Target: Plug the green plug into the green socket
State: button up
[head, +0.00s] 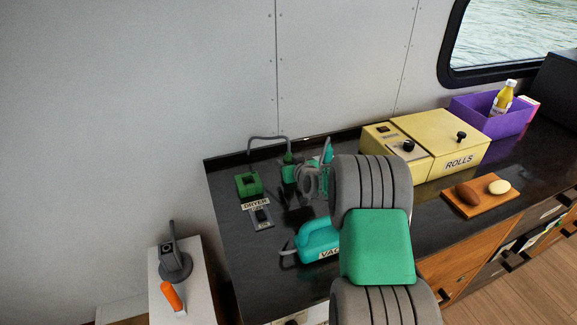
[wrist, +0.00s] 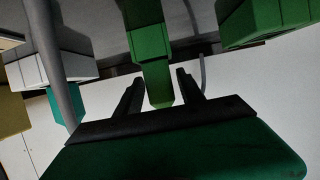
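The green socket (head: 248,184) is a block with a dark recess on the counter's left part, behind a DRYER label. The green plug (head: 289,172), on a grey cable, is to its right. In the head view my gripper (head: 291,192) is dark and small, close by the plug. In the wrist view the green plug (wrist: 150,50) shows between the two dark fingers of my gripper (wrist: 160,78). Gaps show on both sides of it, so the fingers look open. A green block at the wrist view's upper right may be the socket. My arm hides part of the counter.
A switch plate (head: 261,216) lies in front of the socket. A teal vacuum (head: 318,240) is near the front edge. To the right are a yellow ROLLS box (head: 448,140), a wooden board (head: 480,205) with rolls, and a purple bin (head: 480,115). The wall is close behind.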

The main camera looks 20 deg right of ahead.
grip_shut()
dwell(0.5)
jog(key=shift+r, duration=0.25)
notch_tip(320, 180, up, 2)
jog(key=shift+r+b, duration=0.15)
jog(key=shift+b, duration=0.2)
jog(key=s+a+r+b, duration=0.3)
jog(key=s+r+b, duration=0.1)
jog(key=s+r, duration=0.6)
jog(key=s, duration=0.3)
jog(key=shift+s+a, duration=0.25)
jog(key=shift+s, duration=0.05)
jog(key=shift+r, duration=0.2)
jog(key=shift+r+p, duration=1.15)
jog(key=shift+r, duration=1.5)
